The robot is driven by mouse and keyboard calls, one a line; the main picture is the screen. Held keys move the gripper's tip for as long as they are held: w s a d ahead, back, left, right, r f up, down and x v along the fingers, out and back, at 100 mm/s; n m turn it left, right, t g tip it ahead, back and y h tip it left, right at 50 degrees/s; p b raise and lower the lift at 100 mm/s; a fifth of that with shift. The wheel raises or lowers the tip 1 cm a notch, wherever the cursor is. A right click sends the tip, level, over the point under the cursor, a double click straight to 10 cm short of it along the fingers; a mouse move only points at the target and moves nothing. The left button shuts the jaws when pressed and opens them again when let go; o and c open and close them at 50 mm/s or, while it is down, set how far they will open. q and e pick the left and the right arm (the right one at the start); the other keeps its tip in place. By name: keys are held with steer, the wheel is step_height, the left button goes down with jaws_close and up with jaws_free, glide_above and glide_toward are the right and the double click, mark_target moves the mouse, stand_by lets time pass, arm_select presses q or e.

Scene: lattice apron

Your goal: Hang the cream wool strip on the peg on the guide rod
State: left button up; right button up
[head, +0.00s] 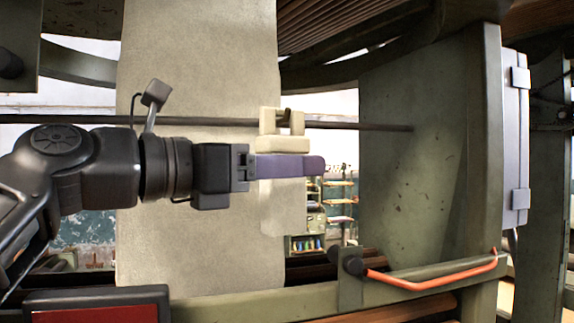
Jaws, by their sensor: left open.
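The dark guide rod (350,125) runs across the view in front of a broad beige sheet. A small dark peg (286,117) shows on the rod. The cream wool strip (284,210) hangs down at the sheet's right edge. Its squared cream loop (282,144) is at the rod, with the peg showing inside the loop's opening. My left gripper (312,166) comes in level from the left. Its purple fingers are open and cross in front of the strip just below the loop, hiding part of it. Whether they touch the strip cannot be told. My right gripper is not in view.
The wide beige sheet (195,80) hangs behind my left arm. A green metal frame post (484,150) stands at right, with an orange handle (430,280) low in front. Shelves (338,205) show far behind. A green crossbeam (250,303) runs along the bottom.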

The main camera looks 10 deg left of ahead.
arm_select(q)
steer(key=b+v, duration=0.2)
steer(key=v, duration=0.6)
stand_by(0.5)
